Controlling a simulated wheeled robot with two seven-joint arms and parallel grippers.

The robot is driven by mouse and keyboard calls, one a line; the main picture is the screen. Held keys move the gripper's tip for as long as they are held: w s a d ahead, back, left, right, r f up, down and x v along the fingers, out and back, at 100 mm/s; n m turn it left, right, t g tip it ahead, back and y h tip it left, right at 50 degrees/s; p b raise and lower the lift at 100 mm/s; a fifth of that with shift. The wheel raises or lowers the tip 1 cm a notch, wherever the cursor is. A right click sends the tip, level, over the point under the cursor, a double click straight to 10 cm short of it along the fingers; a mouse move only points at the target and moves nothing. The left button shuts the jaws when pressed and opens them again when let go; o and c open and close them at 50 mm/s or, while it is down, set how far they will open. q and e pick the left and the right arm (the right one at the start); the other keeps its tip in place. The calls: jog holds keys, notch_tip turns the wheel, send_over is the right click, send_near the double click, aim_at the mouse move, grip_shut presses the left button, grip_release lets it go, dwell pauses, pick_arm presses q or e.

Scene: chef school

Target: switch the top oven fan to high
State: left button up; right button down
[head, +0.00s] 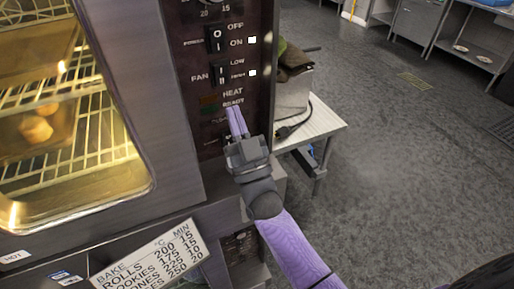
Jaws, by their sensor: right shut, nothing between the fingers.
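The top oven's dark control panel (193,88) stands upright at the centre left. Its fan switch (220,75) is a black rocker labelled FAN, with LOW above and HIGH below. A white light (252,73) shows beside the HIGH label. A power rocker switch (215,39) sits above it, with a white light beside ON. My right gripper (237,122) is shut and empty in front of the panel, just below the fan switch and the HEAT READY label. I cannot tell whether its fingertips touch the panel. My left gripper is not in view.
The lit oven window (132,185) fills the left, with food on racks. A bake-time card (155,258) is at the lower left. A small white table (325,123) with a metal box and black plug stands right of the oven. Grey floor is open at right.

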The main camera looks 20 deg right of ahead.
jog(key=s, duration=1.2)
jog(key=shift+s+d+f+p, duration=0.15)
jog(key=shift+s+d+p, duration=0.05)
jog(key=shift+p, duration=0.25)
